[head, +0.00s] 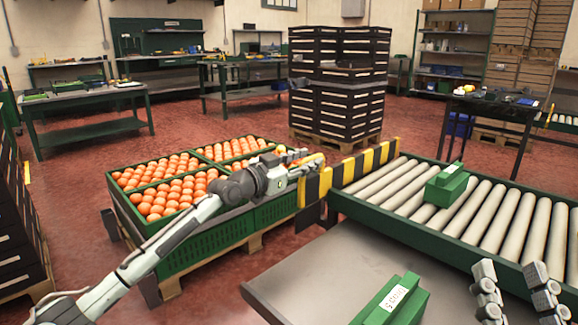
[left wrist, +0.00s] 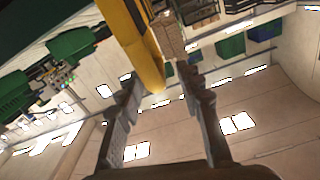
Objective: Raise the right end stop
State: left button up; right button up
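A yellow-and-black striped end stop (head: 350,168) stands across the left end of the roller conveyor. My left gripper (head: 303,156) is at the stop's left end, above the orange crates. In the left wrist view, a yellow bar (left wrist: 143,50) reaches down between the two open fingers of the left gripper (left wrist: 160,88); I cannot tell whether they touch it. My right gripper (head: 513,275) is at the lower right of the head view, with its fingers apart and nothing seen between them.
Green crates (head: 190,255) full of oranges stand on a pallet below my left arm. A green box (head: 446,188) sits on the rollers (head: 495,215). Another labelled green box (head: 395,300) is on the grey table (head: 300,275). Stacked black crates (head: 338,105) stand behind.

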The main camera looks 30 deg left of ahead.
pick_arm(q)
jog(key=v, duration=0.8)
jog(key=shift+s, duration=0.2)
jog(key=shift+r, duration=0.1)
